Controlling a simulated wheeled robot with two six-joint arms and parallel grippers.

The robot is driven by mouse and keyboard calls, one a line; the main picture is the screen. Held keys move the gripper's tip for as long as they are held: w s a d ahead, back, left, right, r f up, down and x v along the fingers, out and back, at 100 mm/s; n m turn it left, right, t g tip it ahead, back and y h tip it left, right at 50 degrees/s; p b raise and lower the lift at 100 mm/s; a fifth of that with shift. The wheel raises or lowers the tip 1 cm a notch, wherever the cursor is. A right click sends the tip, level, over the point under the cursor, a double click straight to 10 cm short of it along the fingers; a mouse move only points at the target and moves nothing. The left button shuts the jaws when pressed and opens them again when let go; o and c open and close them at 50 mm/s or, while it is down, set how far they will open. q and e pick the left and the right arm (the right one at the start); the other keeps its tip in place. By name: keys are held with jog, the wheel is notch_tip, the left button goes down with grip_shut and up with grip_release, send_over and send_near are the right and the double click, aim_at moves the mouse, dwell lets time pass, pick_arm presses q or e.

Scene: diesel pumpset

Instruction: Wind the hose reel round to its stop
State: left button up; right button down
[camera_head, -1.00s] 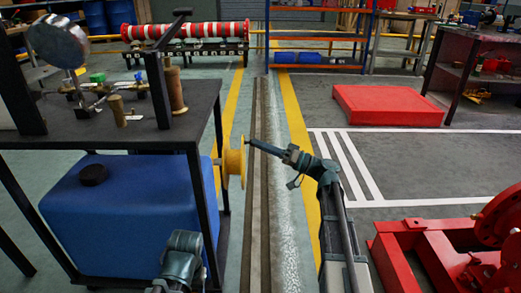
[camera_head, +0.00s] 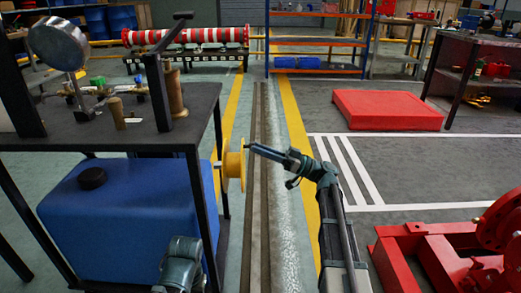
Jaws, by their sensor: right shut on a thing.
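The hose reel is a yellow spool (camera_head: 233,172) mounted at the right side of the dark bench frame, beside the blue tank. My right gripper (camera_head: 250,148) reaches in from the right, its tip at the upper right edge of the reel. It is shut on a small part there, apparently the reel's handle, which is too small and covered to make out. A part of my left arm shows at the bottom, in front of the tank; its gripper does not show. The reel's stop cannot be made out.
The dark bench (camera_head: 150,128) with a gauge and brass fittings stands left, above the blue tank (camera_head: 130,215). A red machine frame (camera_head: 440,262) is at the lower right and a red platform (camera_head: 386,109) lies farther back. The floor between is clear.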

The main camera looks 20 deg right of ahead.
jog(key=shift+s+a+f, duration=0.1)
dwell(0.3)
jog(key=c, duration=0.6)
grip_release()
jog(key=shift+b+v, duration=2.6)
jog(key=shift+v, duration=4.3)
